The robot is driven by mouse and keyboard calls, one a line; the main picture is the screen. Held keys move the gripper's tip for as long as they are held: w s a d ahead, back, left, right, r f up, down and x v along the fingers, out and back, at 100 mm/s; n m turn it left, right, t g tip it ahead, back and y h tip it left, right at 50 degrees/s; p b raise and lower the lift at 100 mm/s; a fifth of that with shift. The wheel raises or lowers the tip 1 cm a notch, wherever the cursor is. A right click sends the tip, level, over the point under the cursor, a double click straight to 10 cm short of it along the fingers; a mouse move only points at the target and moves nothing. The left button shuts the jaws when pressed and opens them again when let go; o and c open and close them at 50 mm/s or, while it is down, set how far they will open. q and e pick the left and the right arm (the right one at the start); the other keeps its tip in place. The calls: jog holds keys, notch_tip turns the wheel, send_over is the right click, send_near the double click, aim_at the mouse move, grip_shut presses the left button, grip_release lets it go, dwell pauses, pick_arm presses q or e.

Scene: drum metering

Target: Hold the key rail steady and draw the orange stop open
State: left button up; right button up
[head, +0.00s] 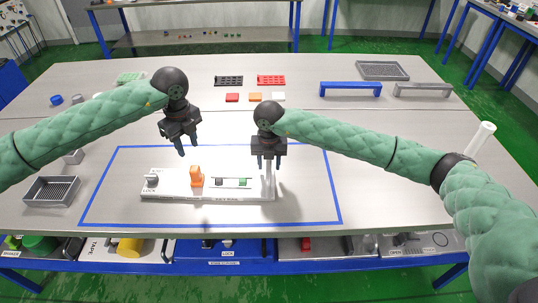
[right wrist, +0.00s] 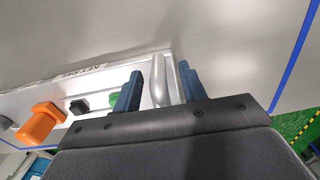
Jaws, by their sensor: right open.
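The key rail (head: 225,193) is a long white unit lying inside the blue taped outline. The orange stop (head: 196,175) stands upright left of its middle; it also shows in the right wrist view (right wrist: 40,122). My right gripper (head: 268,160) is over the rail's right end. In the right wrist view its open blue fingers (right wrist: 160,88) stand on either side of a pale upright bar (right wrist: 159,82) at that end, with gaps showing. My left gripper (head: 188,149) is above and behind the orange stop, fingers pointing down, apart and empty.
The rail also carries a grey knob (head: 152,179) at its left end and a slot with a black slider (head: 220,182) and a green slider (head: 242,182). A grey tray (head: 52,190) is at left. A blue handle bar (head: 350,89) stands at back right.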

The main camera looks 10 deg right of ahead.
jog(key=shift+f, duration=0.8)
